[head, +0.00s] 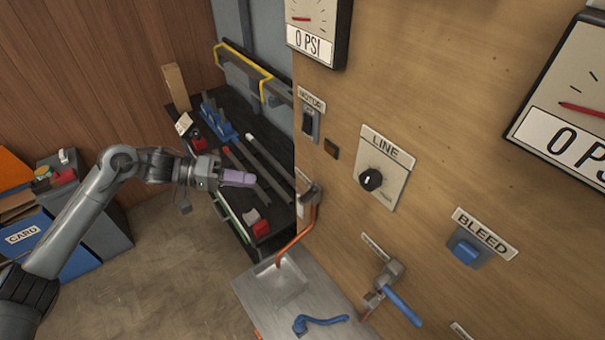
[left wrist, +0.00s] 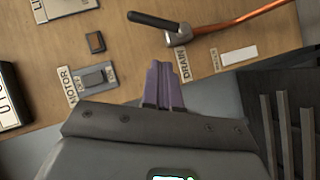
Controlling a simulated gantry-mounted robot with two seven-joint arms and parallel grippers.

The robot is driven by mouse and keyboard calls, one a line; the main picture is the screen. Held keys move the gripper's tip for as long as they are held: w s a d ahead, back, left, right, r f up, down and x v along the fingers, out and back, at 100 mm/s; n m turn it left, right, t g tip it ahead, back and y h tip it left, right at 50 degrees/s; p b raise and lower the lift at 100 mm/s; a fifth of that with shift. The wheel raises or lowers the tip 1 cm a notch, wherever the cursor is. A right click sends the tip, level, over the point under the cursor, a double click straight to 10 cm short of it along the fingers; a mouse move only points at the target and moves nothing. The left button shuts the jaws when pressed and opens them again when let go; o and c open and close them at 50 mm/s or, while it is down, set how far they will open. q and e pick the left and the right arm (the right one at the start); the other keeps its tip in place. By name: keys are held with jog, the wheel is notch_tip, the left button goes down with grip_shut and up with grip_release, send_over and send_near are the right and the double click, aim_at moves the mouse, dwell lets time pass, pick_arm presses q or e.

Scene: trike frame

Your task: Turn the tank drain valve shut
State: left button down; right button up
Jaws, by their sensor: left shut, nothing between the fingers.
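The drain valve (head: 311,192) is on the left part of the wooden panel, with a copper pipe (head: 297,238) bending down from it. In the left wrist view, the valve body (left wrist: 178,36) has a black-gripped lever (left wrist: 153,20) pointing away from the pipe, and a DRAIN label (left wrist: 183,66) beside it. My left gripper (head: 240,179) has purple fingers, also seen in the left wrist view (left wrist: 162,72). They are shut and empty, left of the panel edge and apart from the valve in the head view. My right gripper is out of view.
The panel carries a MOTOR switch (head: 308,122), a LINE knob (head: 370,179), a blue BLEED button (head: 466,252) and a blue-handled valve (head: 402,305). A metal tray (head: 265,287) lies under the pipe. A dark bench (head: 232,150) with bars stands behind my left gripper.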

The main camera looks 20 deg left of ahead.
aim_at(308, 196)
pick_arm(q)
jog(key=s+d+r+p+x, duration=0.1)
jog(key=r+p+x, duration=0.1)
jog(key=x, duration=0.9)
jog(key=shift+d+p, duration=0.5)
jog(key=shift+p, duration=0.2)
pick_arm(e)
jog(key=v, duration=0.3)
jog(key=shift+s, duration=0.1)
pick_arm(q)
jog(key=shift+d+r+m+t, duration=0.15)
jog(key=shift+m+t, duration=0.15)
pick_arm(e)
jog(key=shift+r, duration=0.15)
